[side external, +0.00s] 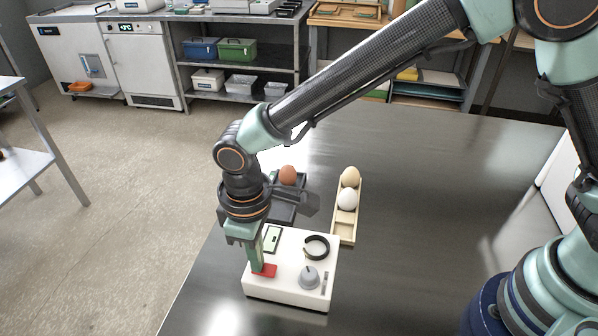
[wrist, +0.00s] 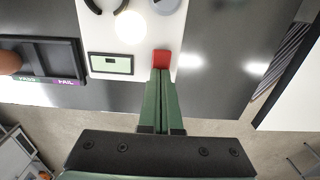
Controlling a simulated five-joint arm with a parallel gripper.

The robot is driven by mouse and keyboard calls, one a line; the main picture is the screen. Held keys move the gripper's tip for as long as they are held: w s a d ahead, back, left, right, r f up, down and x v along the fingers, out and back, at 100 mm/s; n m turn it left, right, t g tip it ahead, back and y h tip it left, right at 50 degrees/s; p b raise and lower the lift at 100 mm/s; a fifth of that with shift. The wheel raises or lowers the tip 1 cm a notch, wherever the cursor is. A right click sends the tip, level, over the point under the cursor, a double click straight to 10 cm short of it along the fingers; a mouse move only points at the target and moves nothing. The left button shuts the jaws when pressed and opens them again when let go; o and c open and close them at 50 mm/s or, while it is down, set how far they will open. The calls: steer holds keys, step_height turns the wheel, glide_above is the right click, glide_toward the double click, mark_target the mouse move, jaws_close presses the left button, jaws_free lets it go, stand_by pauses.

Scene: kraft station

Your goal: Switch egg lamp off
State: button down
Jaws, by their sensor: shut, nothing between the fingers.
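The egg lamp is a white box (side external: 287,292) on the metal table, with a black ring (side external: 316,247), a grey knob (side external: 309,278), a small display (side external: 272,239) and a red switch (side external: 265,271). My gripper (side external: 257,268) is shut and empty, pointing down with its green fingertips at the red switch. In the wrist view the fingertips (wrist: 161,72) meet the near edge of the red switch (wrist: 162,58); I cannot tell whether they press it. A bright round spot shows on the box by the ring, lamp light or reflection.
A dark tray (wrist: 45,80) marked PASS and FAIL stands beside the box, with a brown egg (side external: 288,176).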

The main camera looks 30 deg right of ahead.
steer(key=shift+r, duration=3.5)
steer(key=w+d+r+m+t+y, duration=0.1)
steer(key=d+r+m, duration=0.1)
steer(key=d+r, duration=0.45)
steer(key=w+d+r+m+t, duration=0.1)
steer(key=w+d+r+m, duration=0.15)
steer(key=d, duration=0.75)
steer(key=s+d+r+m+t, duration=0.1)
steer(key=s+d+m, duration=0.1)
steer(key=d, duration=0.6)
steer(key=s+d+r+m+t+h, duration=0.1)
steer(key=s+d, duration=0.3)
steer(key=d, duration=0.4)
steer(key=shift+s+m+t, duration=0.4)
steer(key=shift+m+t, duration=0.35)
steer(key=shift+t, duration=0.05)
steer(key=shift+r, duration=0.1)
